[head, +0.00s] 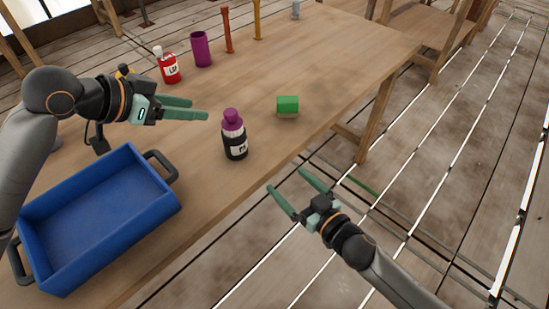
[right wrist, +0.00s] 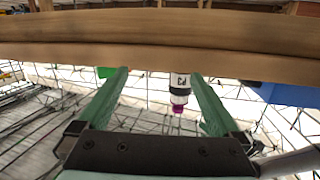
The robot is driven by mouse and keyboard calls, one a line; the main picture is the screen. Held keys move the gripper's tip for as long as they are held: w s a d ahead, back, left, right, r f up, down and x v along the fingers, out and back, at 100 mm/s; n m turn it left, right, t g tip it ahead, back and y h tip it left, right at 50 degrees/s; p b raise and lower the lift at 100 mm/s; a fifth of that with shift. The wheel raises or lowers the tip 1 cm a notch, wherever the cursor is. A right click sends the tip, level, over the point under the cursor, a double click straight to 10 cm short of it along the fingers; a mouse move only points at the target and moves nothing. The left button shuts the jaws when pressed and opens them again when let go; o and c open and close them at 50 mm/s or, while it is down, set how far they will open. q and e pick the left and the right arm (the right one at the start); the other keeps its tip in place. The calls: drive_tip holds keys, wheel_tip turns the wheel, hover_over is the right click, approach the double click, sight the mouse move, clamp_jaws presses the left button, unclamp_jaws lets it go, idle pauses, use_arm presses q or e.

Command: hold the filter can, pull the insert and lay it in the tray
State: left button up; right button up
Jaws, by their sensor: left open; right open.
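The filter can (head: 235,148), black with a white label, stands upright on the table in the head view. The purple insert (head: 232,117) sits in its top. In the right wrist view, which looks upside down, the can (right wrist: 180,83) and insert (right wrist: 179,103) show beyond the fingers, nearer the right-hand one. The blue tray (head: 157,217) lies at the left, empty. My left gripper (head: 203,109) is open and empty, left of the insert and apart from it. My right gripper (head: 286,180) is open and empty, off the table's near edge, right of and below the can.
A green block (head: 288,106) lies right of the can. A red bottle (head: 168,66), a purple cup (head: 201,49) and upright brown (head: 227,30) and yellow (head: 257,20) posts stand along the far side. The table (head: 330,60) is clear at the right.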

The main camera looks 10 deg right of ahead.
sight(233, 136)
drive_tip(key=w+a+r+n+g+y, duration=0.1)
drive_tip(key=w+a+r+n+y, duration=0.25)
drive_tip(key=r+y, duration=0.2)
drive_tip(key=shift+n+h, duration=0.25)
drive_tip(key=x, duration=1.2)
drive_tip(key=shift+s+a+r, duration=0.2)
drive_tip(key=shift+s, duration=0.05)
drive_tip(key=c, duration=1.4)
drive_tip(key=shift+c, duration=0.2)
